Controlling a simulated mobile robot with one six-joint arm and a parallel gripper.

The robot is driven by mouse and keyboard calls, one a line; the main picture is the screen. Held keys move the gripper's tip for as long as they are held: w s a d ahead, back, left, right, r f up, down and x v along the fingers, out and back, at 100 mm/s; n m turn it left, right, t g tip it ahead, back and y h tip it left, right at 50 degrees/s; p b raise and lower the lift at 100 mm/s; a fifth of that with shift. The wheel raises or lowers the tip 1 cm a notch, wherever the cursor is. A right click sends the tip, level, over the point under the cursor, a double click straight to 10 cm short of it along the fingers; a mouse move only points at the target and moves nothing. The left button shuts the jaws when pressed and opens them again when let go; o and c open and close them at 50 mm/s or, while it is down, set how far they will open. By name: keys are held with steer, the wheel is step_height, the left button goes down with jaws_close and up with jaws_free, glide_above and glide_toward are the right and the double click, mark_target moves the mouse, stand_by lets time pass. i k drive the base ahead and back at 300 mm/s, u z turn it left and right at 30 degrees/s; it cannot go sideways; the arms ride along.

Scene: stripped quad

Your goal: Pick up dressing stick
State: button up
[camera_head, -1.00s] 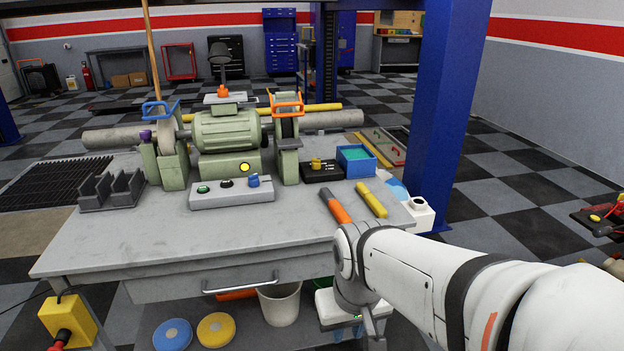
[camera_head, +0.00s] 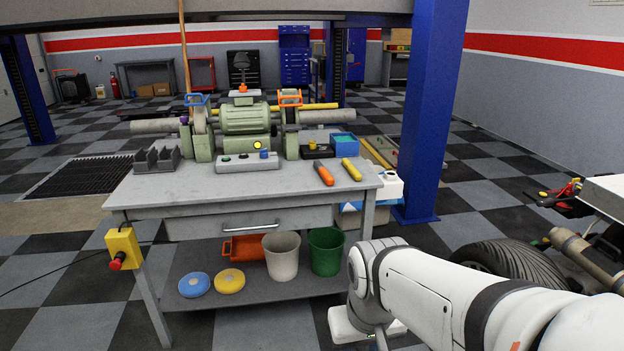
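Two stick-shaped things lie side by side on the right end of the grey workbench (camera_head: 180,191). One is an orange stick with a darker far end (camera_head: 324,174); the other is a plain yellow stick (camera_head: 352,169). I cannot tell for certain which is the dressing stick. My gripper end (camera_head: 350,325) is low in the picture, in front of the bench's right side and apart from both sticks. Its fingers do not show, so its opening and any hold are hidden.
A green bench grinder (camera_head: 245,119) stands at the back of the bench, with a grey control box (camera_head: 247,162) before it. A blue post (camera_head: 430,110) rises right of the bench. A white bucket (camera_head: 282,256) and green bucket (camera_head: 326,251) stand on the lower shelf. A tyre (camera_head: 500,262) is at right.

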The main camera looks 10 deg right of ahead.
mark_target(354, 173)
steer(key=z, duration=0.45)
steer(key=i, duration=0.65)
steer(key=z, duration=0.35)
steer(key=i, duration=1.45)
steer(key=u, duration=0.25)
